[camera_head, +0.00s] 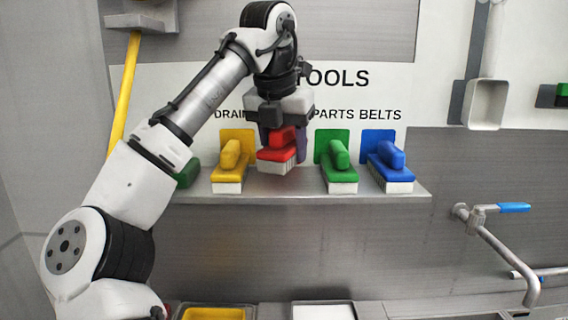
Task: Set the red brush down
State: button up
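The red brush (276,155) has a red handle and pale bristles pointing down. My gripper (283,128) reaches down from above and is shut on the handle of the red brush. The brush is at the grey shelf (300,196), between a yellow brush (231,168) on its left and a green brush (338,170) on its right. I cannot tell whether its bristles touch the shelf. A purple piece (302,143) shows just behind the red brush, partly hidden.
A blue brush (389,165) stands at the shelf's right end. A dark green item (188,173) is partly hidden behind my arm at the left. Below are a yellow tray (213,313), a white tray (323,311) and a tap (490,222) with a blue lever.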

notch_tip(320, 180, down, 2)
jog(key=shift+s+f, duration=0.1)
jog(key=shift+f, duration=0.1)
jog(key=shift+w+f+p, duration=0.3)
jog(key=shift+f+p, duration=0.05)
jog(key=shift+f, duration=0.25)
jog(key=shift+s, duration=0.1)
jog(key=shift+f, duration=0.15)
jog(key=o, duration=1.1)
jog(key=shift+o, duration=0.2)
jog(key=v, duration=0.7)
jog(key=shift+r, duration=0.35)
